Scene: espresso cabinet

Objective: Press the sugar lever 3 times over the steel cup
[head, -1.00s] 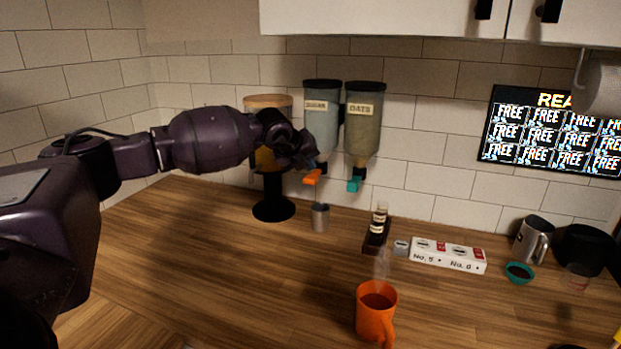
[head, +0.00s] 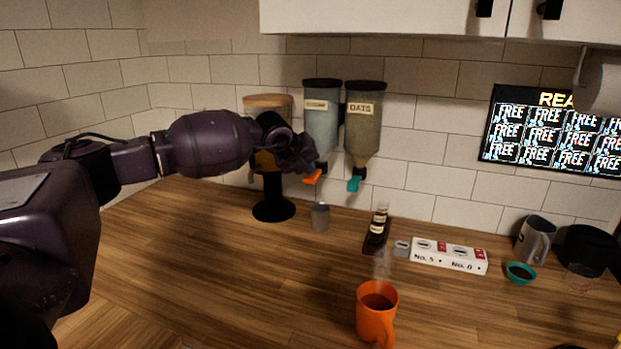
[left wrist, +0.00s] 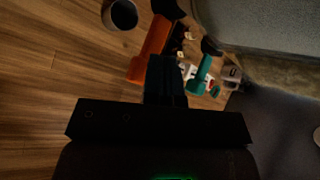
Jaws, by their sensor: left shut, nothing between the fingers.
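The sugar dispenser (head: 321,125) hangs on the tiled wall with its orange lever (head: 313,177) below it. The steel cup (head: 320,217) stands upright on the counter beneath that lever. My left gripper (head: 309,165) is shut and empty, right at the orange lever. In the left wrist view the closed fingers (left wrist: 165,82) overlap the near end of the orange lever (left wrist: 150,50); I cannot tell whether they touch. The cup's dark opening (left wrist: 123,13) shows at the top left there. My right gripper is not in view.
The oats dispenser (head: 364,125) with its teal lever (head: 354,184) hangs just right. A black-based dispenser (head: 273,210) stands left of the cup. Small bottles (head: 379,222), a white numbered box (head: 449,256) and an orange mug (head: 376,318) stand right. The counter's left part is clear.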

